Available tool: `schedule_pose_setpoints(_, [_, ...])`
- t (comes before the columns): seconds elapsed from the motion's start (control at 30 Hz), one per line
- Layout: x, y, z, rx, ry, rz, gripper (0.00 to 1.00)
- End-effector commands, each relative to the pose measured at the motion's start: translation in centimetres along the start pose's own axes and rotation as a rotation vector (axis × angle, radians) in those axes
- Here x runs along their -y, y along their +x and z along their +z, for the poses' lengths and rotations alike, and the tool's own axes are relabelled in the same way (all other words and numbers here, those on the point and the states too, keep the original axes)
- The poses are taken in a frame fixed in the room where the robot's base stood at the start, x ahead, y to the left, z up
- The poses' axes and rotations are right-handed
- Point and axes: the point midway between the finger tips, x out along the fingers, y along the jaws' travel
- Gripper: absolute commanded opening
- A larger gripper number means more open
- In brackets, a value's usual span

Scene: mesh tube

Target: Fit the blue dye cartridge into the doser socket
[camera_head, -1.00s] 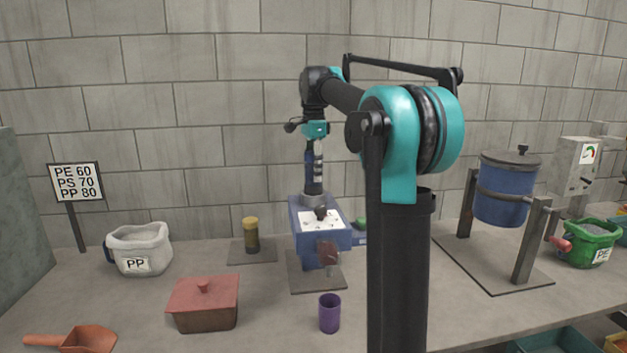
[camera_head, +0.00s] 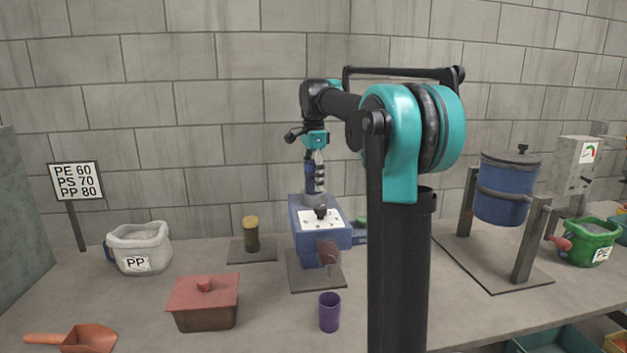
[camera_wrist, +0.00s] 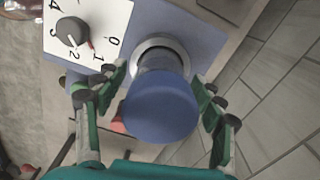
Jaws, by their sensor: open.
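The blue dye cartridge (camera_wrist: 160,105) shows its round blue end large in the wrist view. Its far end meets the pale metal ring of the doser socket (camera_wrist: 163,46); how deep it sits is hidden by its own body. In the head view the cartridge (camera_head: 309,178) stands over the socket ring (camera_head: 313,198) on top of the blue doser (camera_head: 303,238). My gripper (camera_wrist: 160,108) is open, with a finger on each side of the cartridge. In the head view my gripper (camera_head: 317,160) is small and partly overlaps the cartridge.
The doser's dial plate (camera_wrist: 85,30) lies beside the socket. A yellow-capped dark cartridge (camera_head: 251,236) stands on a mat to the left. A purple cup (camera_head: 329,312), a red lidded box (camera_head: 203,302) and a PP bag (camera_head: 140,247) stand on the bench.

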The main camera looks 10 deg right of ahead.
Motion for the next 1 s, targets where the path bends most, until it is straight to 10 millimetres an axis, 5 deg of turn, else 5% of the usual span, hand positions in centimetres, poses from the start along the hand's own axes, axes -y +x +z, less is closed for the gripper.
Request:
schedule_pose_setpoints(0.27, [0.0, -1.5, 0.0, 0.000, 0.000, 0.000, 0.69])
schedule_pose_setpoints(0.7, [0.0, -9.8, 0.0, 0.000, 0.000, 0.000, 0.69])
schedule_pose_setpoints(1.0, [0.0, -12.3, 0.0, 0.000, 0.000, 0.000, 0.69])
